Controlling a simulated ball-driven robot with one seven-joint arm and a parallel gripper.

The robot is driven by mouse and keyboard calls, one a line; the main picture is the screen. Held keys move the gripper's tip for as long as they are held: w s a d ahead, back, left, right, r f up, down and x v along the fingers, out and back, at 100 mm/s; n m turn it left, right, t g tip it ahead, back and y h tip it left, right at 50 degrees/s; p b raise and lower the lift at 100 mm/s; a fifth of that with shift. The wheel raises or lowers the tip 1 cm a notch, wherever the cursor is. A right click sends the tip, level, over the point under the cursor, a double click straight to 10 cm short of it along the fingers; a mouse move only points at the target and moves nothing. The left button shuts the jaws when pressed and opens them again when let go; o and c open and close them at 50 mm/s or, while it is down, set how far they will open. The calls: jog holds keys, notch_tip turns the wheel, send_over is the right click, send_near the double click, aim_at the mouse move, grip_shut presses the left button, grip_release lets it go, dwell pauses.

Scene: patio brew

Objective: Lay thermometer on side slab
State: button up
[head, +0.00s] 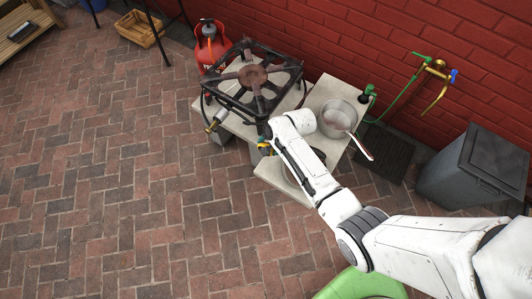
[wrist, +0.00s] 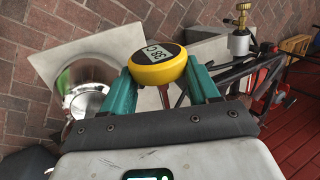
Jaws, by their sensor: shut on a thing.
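The thermometer (wrist: 157,72) has a round yellow head with a grey digital display and a thin metal stem pointing away below. My gripper (wrist: 161,80) is shut on its head, with a teal finger on each side. In the head view my gripper (head: 265,147) is over the front left edge of the pale side slab (head: 268,172), beside the burner. The slab also shows in the wrist view (wrist: 115,42). My arm hides part of the slab. I cannot tell how far the stem is above it.
A metal pot (head: 338,117) with a long handle stands on the slab's back right. A black burner stand (head: 254,76) and a red gas bottle (head: 211,45) are behind left. A grey bin (head: 474,165) stands right.

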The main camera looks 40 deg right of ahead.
notch_tip(320, 180, down, 14)
jog(key=b, duration=1.1)
jog(key=shift+s, duration=0.3)
notch_tip(320, 180, down, 9)
jog(key=b, duration=0.8)
jog(key=shift+w+r, duration=0.1)
jog(key=shift+r, duration=0.1)
jog(key=o, duration=1.3)
jog(key=shift+c, duration=0.2)
jog(key=p+v, duration=0.3)
jog(key=v, duration=0.8)
